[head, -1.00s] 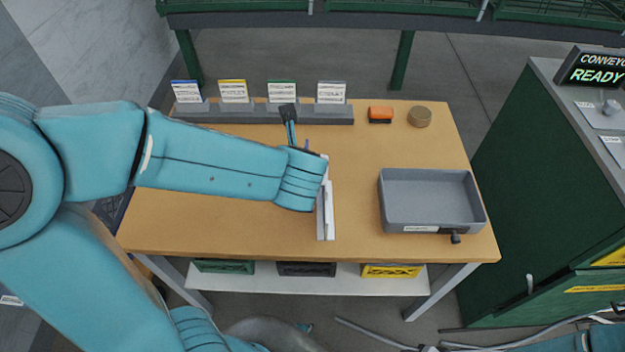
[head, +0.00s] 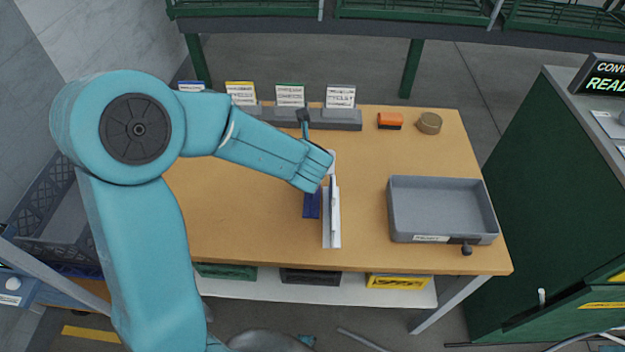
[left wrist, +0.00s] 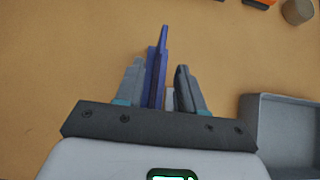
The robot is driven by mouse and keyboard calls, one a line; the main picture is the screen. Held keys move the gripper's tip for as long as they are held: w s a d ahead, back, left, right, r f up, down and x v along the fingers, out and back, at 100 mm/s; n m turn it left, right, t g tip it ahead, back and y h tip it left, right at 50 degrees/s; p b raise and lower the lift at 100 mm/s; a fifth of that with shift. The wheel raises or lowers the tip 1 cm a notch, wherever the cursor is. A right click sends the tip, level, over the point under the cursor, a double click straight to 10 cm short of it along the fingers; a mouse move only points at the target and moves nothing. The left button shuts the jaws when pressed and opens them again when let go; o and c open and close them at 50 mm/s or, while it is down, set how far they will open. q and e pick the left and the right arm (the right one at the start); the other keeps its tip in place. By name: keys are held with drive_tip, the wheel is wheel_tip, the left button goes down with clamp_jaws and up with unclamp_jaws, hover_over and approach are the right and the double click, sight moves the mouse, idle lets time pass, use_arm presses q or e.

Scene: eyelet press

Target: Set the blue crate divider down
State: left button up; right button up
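The blue crate divider (head: 312,204) is at the middle of the table, beside my pale left gripper (head: 332,217). In the left wrist view the divider (left wrist: 157,68) shows nearly edge-on between the two grey fingers of my left gripper (left wrist: 157,88). It lies close along the left finger, and a narrow gap shows between it and the right finger, so the fingers look open around it. The divider's lower edge and its contact with the table are partly hidden. My right gripper is in neither view.
A grey tray (head: 397,229) stands right of the divider. An orange block (head: 390,119) and a tan round object (head: 429,123) are at the back right. A grey rack (head: 335,121) with label cards runs along the back. The table's left half looks bare where visible.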

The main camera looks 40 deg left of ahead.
use_arm(q)
drive_tip(key=shift+x, duration=1.15)
clamp_jaws()
drive_tip(key=shift+r, duration=0.15)
